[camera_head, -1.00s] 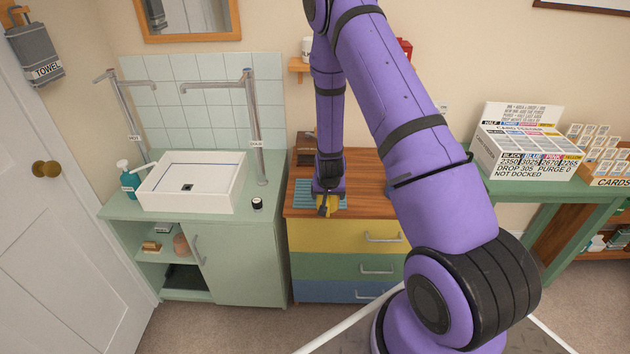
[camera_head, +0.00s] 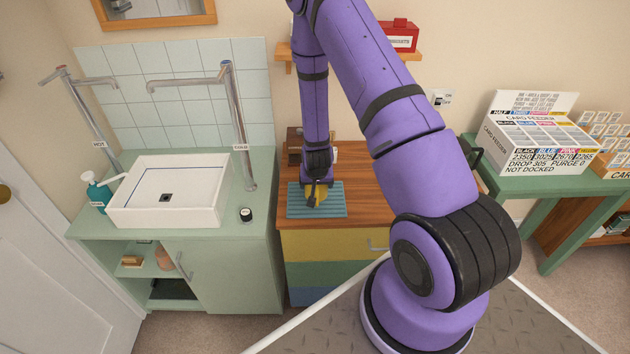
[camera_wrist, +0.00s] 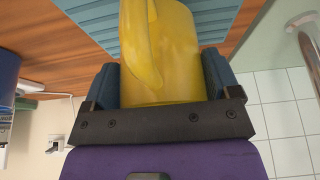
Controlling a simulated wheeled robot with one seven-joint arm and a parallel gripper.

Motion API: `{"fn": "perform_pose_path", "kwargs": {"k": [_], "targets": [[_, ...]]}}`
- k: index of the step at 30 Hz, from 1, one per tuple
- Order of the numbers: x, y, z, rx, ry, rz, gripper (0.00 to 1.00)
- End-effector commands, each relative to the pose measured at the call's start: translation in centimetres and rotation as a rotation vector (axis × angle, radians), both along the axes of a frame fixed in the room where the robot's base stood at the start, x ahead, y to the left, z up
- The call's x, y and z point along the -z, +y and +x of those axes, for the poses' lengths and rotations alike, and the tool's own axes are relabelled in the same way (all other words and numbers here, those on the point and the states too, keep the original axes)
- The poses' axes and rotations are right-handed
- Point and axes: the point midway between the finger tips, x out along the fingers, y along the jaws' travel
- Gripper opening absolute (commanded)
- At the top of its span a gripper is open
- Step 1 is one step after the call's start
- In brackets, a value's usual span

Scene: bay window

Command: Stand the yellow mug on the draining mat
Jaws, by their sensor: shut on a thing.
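The yellow mug (camera_wrist: 175,50) is between the two dark fingers of my gripper (camera_wrist: 162,80) in the wrist view, with its handle facing the camera. In the head view the mug (camera_head: 321,190) is small and partly hidden behind my gripper (camera_head: 316,193). My gripper is shut on the mug. The blue ribbed draining mat (camera_head: 332,207) lies on the wooden top of the drawer unit, and the mug is over it in the picture. The mat also shows behind the mug in the wrist view (camera_wrist: 88,17). I cannot tell whether the mug's base touches the mat.
A white basin (camera_head: 170,205) with tall taps stands to the left, with a soap bottle (camera_head: 97,190) beside it. A small dark-and-white jar (camera_head: 246,215) sits on the green counter. The wooden top (camera_head: 365,190) has bare room right of the mat. A card feeder box (camera_head: 535,140) stands far right.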

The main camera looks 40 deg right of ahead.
Motion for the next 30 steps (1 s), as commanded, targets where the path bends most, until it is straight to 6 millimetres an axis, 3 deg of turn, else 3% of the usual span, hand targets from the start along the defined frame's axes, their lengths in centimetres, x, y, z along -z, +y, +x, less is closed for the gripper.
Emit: {"fn": "perform_pose_path", "kwargs": {"k": [4,15,16,18,26,30], "targets": [[1.5,0.5,-0.8,0.001,0.001,0.0,0.51],[1.8,0.5,-0.7,0.0,-0.002,-0.001,0.51],[1.8,0.5,-0.7,0.001,-0.002,-0.001,0.89],[1.8,0.5,-0.7,0.001,-0.002,-0.001,1.0],[1.6,0.5,-0.7,0.001,-0.002,-0.001,1.0],[0.5,0.7,-1.0,0.0,-0.004,-0.001,1.0]]}}
